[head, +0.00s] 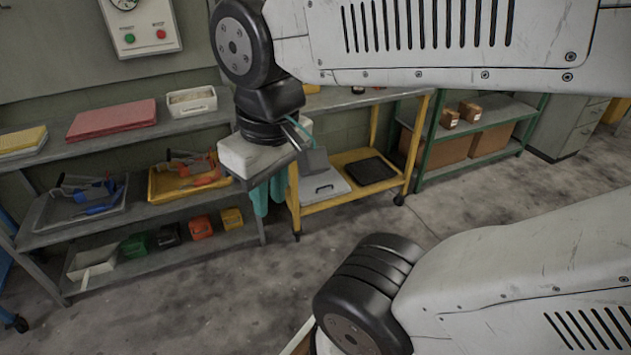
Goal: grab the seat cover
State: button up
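My gripper (306,146) hangs below my dark wrist at the right end of the grey workbench (150,130). Its fingers are small and partly hidden, so I cannot tell whether they are open or shut. A white, padded-looking folded thing (250,158) lies on the bench end directly under and behind my wrist. It may be the seat cover, but I cannot tell for sure. My wrist hides part of it, and I cannot tell if my gripper touches it. Teal cloth or gloves (262,197) hang below the bench end.
A red pad (112,118), a yellow pad (22,140) and a white bin (192,101) stand on the bench. Trays of tools and small bins fill the lower shelves. A yellow cart (350,197) stands just right of the bench. The floor in front is clear.

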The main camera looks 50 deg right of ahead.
aim_at(318, 182)
jog(key=z, duration=0.35)
jog(key=i, duration=0.65)
jog(key=z, duration=1.25)
jog(key=i, duration=0.5)
jog(key=z, duration=0.45)
